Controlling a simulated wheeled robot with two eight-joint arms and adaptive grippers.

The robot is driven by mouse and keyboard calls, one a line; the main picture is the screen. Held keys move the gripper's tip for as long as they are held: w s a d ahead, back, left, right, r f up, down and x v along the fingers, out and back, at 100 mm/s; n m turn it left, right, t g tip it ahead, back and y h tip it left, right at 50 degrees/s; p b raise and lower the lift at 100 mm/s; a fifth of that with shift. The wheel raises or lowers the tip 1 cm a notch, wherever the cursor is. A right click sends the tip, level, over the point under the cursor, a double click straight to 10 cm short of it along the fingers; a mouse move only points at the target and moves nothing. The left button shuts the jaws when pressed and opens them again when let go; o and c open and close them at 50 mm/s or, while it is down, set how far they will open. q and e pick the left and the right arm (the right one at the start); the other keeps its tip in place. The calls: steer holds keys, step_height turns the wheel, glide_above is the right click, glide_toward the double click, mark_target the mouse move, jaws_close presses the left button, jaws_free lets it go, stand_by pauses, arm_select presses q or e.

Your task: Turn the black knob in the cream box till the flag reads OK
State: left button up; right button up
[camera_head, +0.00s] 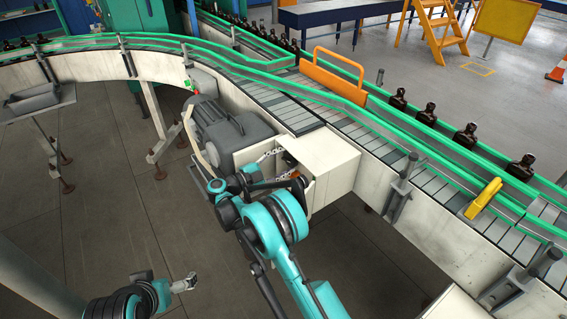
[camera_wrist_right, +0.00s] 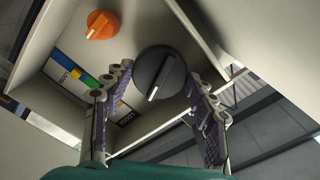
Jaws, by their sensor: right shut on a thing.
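The cream box (camera_head: 330,158) hangs on the side of the conveyor, its open side facing my right arm. In the right wrist view, the black knob (camera_wrist_right: 160,73) is round with a white pointer line on its grip bar. My right gripper (camera_head: 283,168) reaches into the box; in the wrist view its two fingers (camera_wrist_right: 158,85) flank the knob, shut on it. A strip with blue, green and yellow patches and white lettered ends (camera_wrist_right: 85,82) lies behind the left finger. I cannot make out a flag reading OK. My left gripper (camera_head: 185,283) is low at the left, away from the box.
An orange knob (camera_wrist_right: 102,25) sits in the box beside the black one. A grey motor (camera_head: 225,130) is left of the box. The green-railed conveyor (camera_head: 345,125) runs behind, with dark bottles (camera_head: 465,136) along its far side. Open floor lies at the lower left.

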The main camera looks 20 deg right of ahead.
steer(key=shift+m, duration=0.3)
steer(key=o, duration=0.9)
steer(key=v, duration=1.2)
